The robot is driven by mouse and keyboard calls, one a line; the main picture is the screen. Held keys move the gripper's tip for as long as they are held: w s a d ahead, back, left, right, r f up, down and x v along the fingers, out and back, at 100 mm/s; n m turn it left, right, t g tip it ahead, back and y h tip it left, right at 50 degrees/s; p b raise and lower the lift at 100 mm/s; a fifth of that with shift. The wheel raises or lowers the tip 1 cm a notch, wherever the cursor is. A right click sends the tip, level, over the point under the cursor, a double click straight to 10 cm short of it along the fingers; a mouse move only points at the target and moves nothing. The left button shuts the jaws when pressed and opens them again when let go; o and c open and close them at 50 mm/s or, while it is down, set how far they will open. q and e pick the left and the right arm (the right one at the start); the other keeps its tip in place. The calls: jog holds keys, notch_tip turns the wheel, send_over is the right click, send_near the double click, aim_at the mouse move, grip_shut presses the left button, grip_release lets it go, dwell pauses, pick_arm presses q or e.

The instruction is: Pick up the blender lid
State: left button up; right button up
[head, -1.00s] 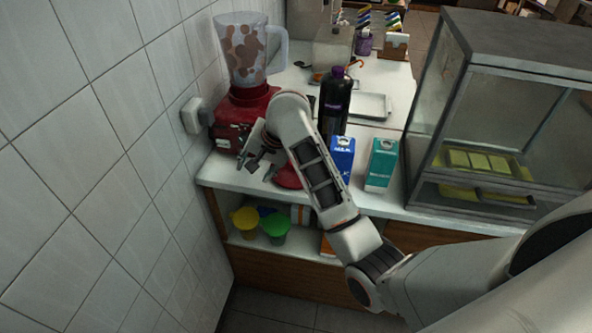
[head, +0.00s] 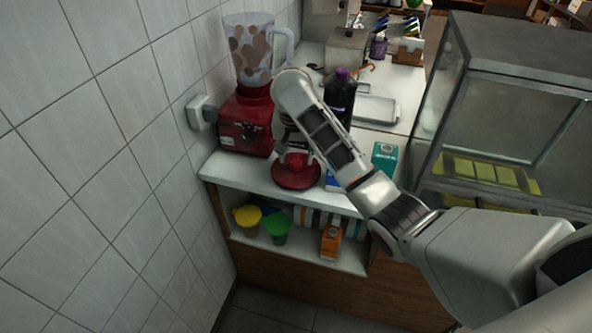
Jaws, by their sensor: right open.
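The blender lid (head: 297,179) is a round red piece lying on the white counter near its front edge. My right gripper (head: 295,155) points down just over the lid with its fingers apart. I cannot tell whether the fingers touch it. The blender (head: 245,120) has a red base and a clear jug (head: 250,50) with brown blotches, and stands behind and left of the lid. My left gripper is not in view.
A dark bottle (head: 341,95) and a teal carton (head: 384,158) stand right of the lid; a blue carton (head: 332,181) is partly hidden by my arm. A glass display case (head: 510,120) stands at right. Green (head: 278,226) and yellow (head: 247,215) cups sit on the shelf below.

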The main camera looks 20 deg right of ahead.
aim_at(296, 168)
jog(key=shift+x, duration=1.4)
jog(key=c, duration=1.2)
jog(key=shift+r, duration=0.1)
